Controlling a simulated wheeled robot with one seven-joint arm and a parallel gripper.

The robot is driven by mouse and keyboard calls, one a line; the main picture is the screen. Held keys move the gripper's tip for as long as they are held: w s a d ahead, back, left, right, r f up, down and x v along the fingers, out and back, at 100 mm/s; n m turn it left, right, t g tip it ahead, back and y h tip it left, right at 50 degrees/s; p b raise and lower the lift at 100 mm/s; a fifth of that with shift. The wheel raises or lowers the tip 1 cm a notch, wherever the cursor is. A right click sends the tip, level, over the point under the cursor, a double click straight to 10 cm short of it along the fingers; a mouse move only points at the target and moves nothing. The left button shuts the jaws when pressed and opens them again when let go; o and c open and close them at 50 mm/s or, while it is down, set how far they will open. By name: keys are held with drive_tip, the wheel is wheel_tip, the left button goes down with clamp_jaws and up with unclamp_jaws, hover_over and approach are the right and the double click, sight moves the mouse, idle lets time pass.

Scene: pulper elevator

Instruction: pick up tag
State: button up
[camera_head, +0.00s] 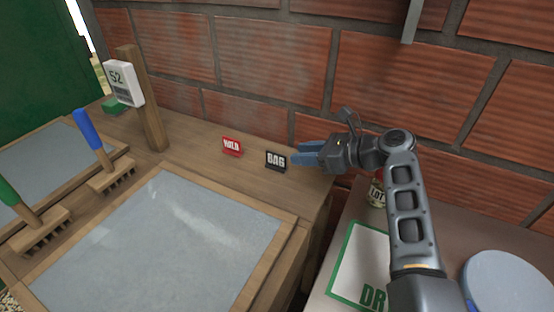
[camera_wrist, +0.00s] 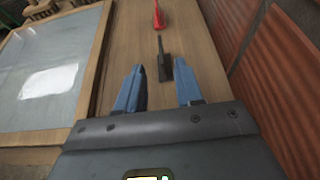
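A black tag reading "BAG" (camera_head: 275,161) stands upright on the wooden ledge, beside a red tag reading "HOLD" (camera_head: 232,147). My gripper (camera_head: 300,153) is just right of the black tag, with its blue fingers pointing at it. In the wrist view the fingers (camera_wrist: 160,88) are spread apart. The black tag (camera_wrist: 165,62) is seen edge-on ahead, its near end at the gap between the fingertips. I cannot tell whether a finger touches it. The red tag (camera_wrist: 158,16) stands farther ahead.
A brick wall (camera_head: 270,55) rises close behind the ledge. A wooden post (camera_head: 146,105) bears a white "S2" sign (camera_head: 122,82). A framed grey panel (camera_head: 165,240) lies in front. A "LOT" can (camera_head: 376,193) stands at right.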

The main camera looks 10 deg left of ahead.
sight(282, 155)
drive_tip(key=shift+b+x, duration=0.85)
drive_tip(key=shift+x, duration=0.1)
drive_tip(key=shift+w+a+f+b, duration=0.25)
drive_tip(key=shift+a+f+b, duration=0.4)
drive_tip(key=shift+b, duration=0.55)
drive_tip(key=b+x, duration=0.2)
drive_tip(key=b, duration=0.1)
drive_tip(key=shift+w+a+f+b, duration=0.15)
drive_tip(key=shift+w+a+b, duration=0.15)
drive_tip(key=shift+a+b, duration=0.35)
drive_tip(key=shift+c, duration=0.4)
clamp_jaws()
